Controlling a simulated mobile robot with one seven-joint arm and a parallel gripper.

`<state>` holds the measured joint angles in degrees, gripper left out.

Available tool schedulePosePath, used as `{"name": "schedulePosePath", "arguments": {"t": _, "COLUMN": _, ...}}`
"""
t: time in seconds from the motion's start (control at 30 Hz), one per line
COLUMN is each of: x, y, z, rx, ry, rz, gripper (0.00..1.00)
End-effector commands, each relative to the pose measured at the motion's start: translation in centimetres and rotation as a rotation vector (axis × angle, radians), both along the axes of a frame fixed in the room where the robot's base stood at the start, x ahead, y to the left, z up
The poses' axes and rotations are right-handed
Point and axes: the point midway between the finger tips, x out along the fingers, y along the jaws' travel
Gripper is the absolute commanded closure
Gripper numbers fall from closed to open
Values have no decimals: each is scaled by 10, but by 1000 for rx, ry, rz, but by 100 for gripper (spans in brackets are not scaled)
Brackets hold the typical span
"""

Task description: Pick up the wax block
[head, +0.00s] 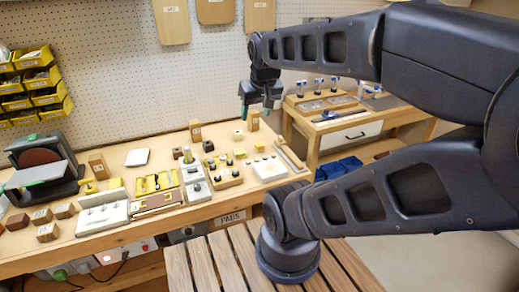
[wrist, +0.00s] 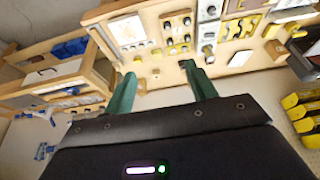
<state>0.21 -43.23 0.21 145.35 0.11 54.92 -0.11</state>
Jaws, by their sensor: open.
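My gripper (head: 256,107) is open and empty, high above the back right of the bench in the head view. Its two green fingers stand well apart in the wrist view (wrist: 159,70), with nothing between them. I cannot tell for sure which piece is the wax block. Small yellow pieces (head: 239,153) stand on a wooden holder at the right part of the bench, below my gripper. A wooden block (head: 253,120) stands upright at the bench's back right, and another labelled block (head: 195,131) stands to its left. My gripper touches none of these.
The wooden bench (head: 160,226) holds a sander (head: 40,165), a yellow tray (head: 155,183), a grey fixture (head: 102,218) and several brown blocks (head: 47,232). Yellow bins (head: 35,80) hang at the left. A second bench with a white drawer (head: 350,135) stands at the right.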

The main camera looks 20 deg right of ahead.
Motion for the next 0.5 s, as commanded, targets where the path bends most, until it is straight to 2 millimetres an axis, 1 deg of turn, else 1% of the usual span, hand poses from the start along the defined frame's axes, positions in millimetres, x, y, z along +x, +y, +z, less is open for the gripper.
{"name": "schedulePosePath", "arguments": {"t": 0.07, "x": 2, "y": -1, "z": 0, "rx": 1, "ry": 3, "rz": -8, "gripper": 44}}
{"name": "schedulePosePath", "arguments": {"t": 0.17, "x": 11, "y": -3, "z": -1, "rx": 5, "ry": 15, "rz": -46, "gripper": 44}}
{"name": "schedulePosePath", "arguments": {"t": 0.27, "x": 27, "y": -8, "z": -2, "rx": 10, "ry": 33, "rz": -115, "gripper": 44}}
{"name": "schedulePosePath", "arguments": {"t": 0.5, "x": 77, "y": -24, "z": -12, "rx": 23, "ry": 77, "rz": -334, "gripper": 44}}
